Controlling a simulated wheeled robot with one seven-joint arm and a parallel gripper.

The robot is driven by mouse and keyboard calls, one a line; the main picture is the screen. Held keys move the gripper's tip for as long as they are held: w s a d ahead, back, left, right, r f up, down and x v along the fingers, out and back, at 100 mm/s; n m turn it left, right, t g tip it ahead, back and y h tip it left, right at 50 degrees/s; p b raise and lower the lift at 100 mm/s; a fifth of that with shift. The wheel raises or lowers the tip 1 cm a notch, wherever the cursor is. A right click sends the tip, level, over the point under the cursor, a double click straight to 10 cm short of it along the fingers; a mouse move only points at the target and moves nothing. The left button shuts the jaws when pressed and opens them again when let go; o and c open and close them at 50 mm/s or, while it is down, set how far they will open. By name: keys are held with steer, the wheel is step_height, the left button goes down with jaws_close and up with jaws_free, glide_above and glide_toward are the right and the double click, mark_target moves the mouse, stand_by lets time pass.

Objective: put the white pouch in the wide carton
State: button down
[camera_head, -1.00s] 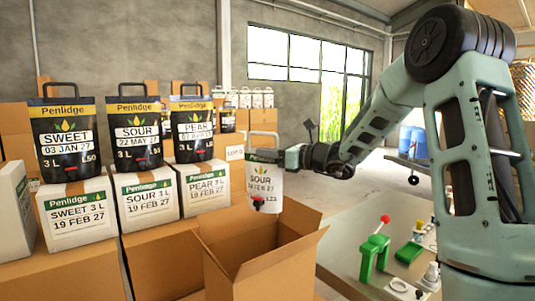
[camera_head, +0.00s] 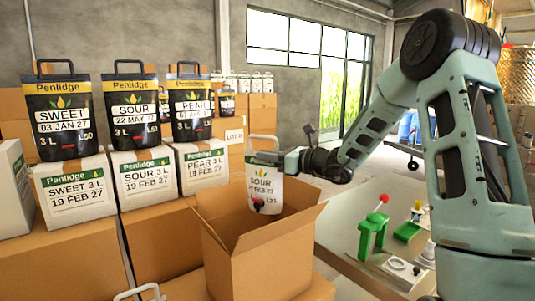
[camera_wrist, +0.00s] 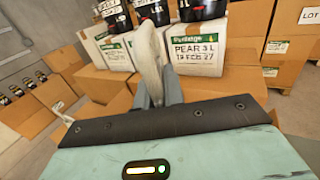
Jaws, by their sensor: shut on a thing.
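The white pouch (camera_head: 264,188), labelled SOUR with a red tap near its bottom, hangs upright from my gripper (camera_head: 281,160). My gripper is shut on the pouch near its top, below the handle. In the wrist view the pouch (camera_wrist: 150,72) shows edge-on between the fingers. The wide carton (camera_head: 262,268) stands open below, its flaps folded outward. The pouch's bottom is around the height of the carton's rim, over the opening. In the head view I cannot tell its exact depth over the opening. The carton's inside floor is hidden.
Black pouches (camera_head: 131,112) stand on white boxes (camera_head: 145,178) at the left. A bench (camera_head: 345,240) with a green press (camera_head: 373,238) and red knob is at the right. Another handle (camera_head: 140,291) shows at the bottom edge. More cartons (camera_head: 262,118) stand behind.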

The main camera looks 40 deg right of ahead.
mark_target(268, 170)
steer(key=shift+f+b, duration=1.4)
steer(key=shift+f, duration=0.85)
steer(key=c, duration=1.4)
jaws_free()
steer(key=shift+s+f, duration=0.1)
steer(key=shift+f, duration=0.05)
steer(key=shift+s+d, duration=0.1)
steer(key=b+v, duration=0.4)
steer(key=v, duration=1.3)
steer(key=shift+b, duration=0.35)
